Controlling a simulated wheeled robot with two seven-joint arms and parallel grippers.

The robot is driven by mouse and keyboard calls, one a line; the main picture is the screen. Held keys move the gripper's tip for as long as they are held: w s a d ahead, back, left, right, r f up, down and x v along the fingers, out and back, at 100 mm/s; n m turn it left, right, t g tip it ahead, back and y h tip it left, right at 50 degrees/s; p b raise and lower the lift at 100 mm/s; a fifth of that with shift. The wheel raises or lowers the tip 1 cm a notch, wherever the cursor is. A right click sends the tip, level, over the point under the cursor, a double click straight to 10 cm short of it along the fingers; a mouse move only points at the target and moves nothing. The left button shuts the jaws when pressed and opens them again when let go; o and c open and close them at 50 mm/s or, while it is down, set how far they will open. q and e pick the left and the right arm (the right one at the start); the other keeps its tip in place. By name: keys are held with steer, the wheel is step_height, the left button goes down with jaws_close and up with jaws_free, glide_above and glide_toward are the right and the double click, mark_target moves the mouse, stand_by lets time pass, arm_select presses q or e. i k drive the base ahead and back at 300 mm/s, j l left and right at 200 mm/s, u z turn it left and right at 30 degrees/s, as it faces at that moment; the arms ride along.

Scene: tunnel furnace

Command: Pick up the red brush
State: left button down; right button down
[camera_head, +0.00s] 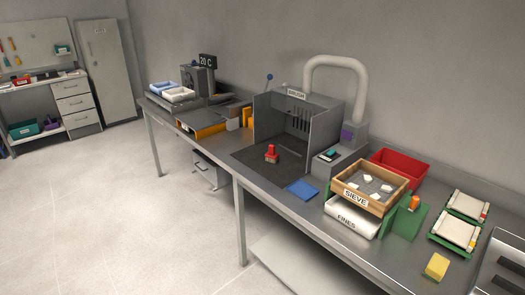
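The red brush (271,153) sits on the dark mat (258,164) in front of the grey booth labelled "BRUSH" (322,122). It is small in the view, with a red top and a block-like body. A thin light rod lies on the mat just to its right. Neither of my grippers shows in the head view, so their state is hidden.
A blue cloth (302,190) lies near the bench's front edge. To the right stand a wooden sieve box (345,192), a red bin (418,164) and a yellow block (437,266). A machine labelled "20 C" (197,78) stands left. The floor ahead is clear.

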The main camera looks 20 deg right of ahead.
mark_target(271, 156)
steer(key=i+j, duration=0.15)
steer(key=i, duration=0.25)
steer(key=i+j, duration=0.15)
steer(key=i, duration=0.2)
steer(key=i+j+z, duration=0.1)
steer(key=i, duration=0.3)
